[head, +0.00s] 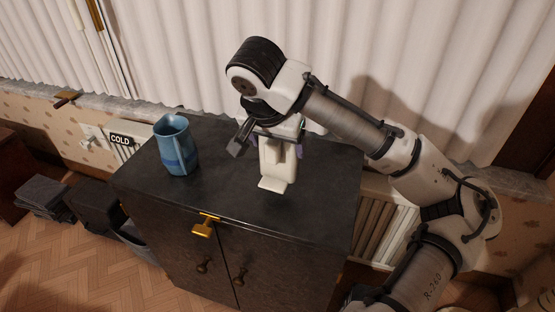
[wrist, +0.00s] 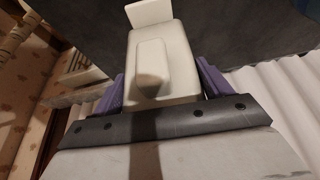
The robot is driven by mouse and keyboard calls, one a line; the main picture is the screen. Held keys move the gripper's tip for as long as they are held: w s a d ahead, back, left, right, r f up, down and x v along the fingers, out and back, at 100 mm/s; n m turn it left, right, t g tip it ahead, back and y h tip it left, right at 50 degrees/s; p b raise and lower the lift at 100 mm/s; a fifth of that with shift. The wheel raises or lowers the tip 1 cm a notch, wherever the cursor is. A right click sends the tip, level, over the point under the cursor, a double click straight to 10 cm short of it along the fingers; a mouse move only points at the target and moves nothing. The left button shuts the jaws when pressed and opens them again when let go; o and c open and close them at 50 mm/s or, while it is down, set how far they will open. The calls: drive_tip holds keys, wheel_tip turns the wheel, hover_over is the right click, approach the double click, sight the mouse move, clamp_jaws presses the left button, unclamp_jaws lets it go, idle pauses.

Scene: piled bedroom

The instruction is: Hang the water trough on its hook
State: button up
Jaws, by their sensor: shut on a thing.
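The white water trough (head: 277,165) is upright, with a flat lip at its lower end, over the dark cabinet top. My gripper (head: 278,138) is shut on its upper part from above. In the wrist view, the trough (wrist: 160,62) sits between the purple finger pads of my gripper (wrist: 160,88). I cannot tell whether its lower end touches the cabinet top. A gold hook (head: 205,225) is fixed at the cabinet's front edge, left of and nearer than the trough, and it looks empty.
A blue mug (head: 177,146) stands on the cabinet's left part. The dark cabinet (head: 295,215) has free top around the trough. White curtains (head: 350,45) hang behind. A "COLD" sign (head: 122,140) and radiator are left of the cabinet.

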sight(277, 176)
drive_tip(key=shift+f, duration=2.25)
drive_tip(key=shift+f, duration=0.15)
drive_tip(key=o, duration=1.4)
drive_tip(key=shift+c, duration=0.2)
drive_tip(key=shift+f, duration=0.15)
drive_tip(key=shift+b, duration=0.45)
